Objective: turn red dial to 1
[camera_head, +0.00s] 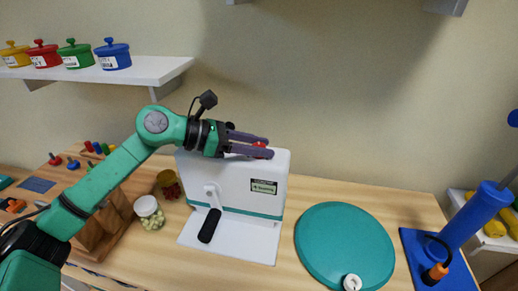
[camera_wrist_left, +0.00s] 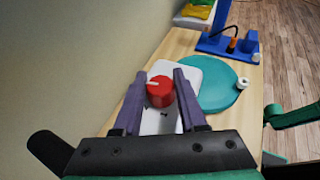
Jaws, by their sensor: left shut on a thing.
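The red dial (camera_head: 259,150) sits on top of a white box-like device (camera_head: 232,181) with a teal stripe and a black-gripped crank. My left gripper (camera_head: 254,146) reaches in over the top of the device, with its purple fingers at the dial. In the left wrist view, the red dial (camera_wrist_left: 160,92) lies between the two fingertips (camera_wrist_left: 163,80), and a white pointer mark shows on its top toward the upper left. The left gripper is shut on the dial. The scale numbers around the dial cannot be read.
A teal disc (camera_head: 345,245) with a small white roll (camera_head: 352,282) lies right of the device. A blue stand (camera_head: 480,215) is farther right. A shelf (camera_head: 150,70) with several coloured pots is on the wall.

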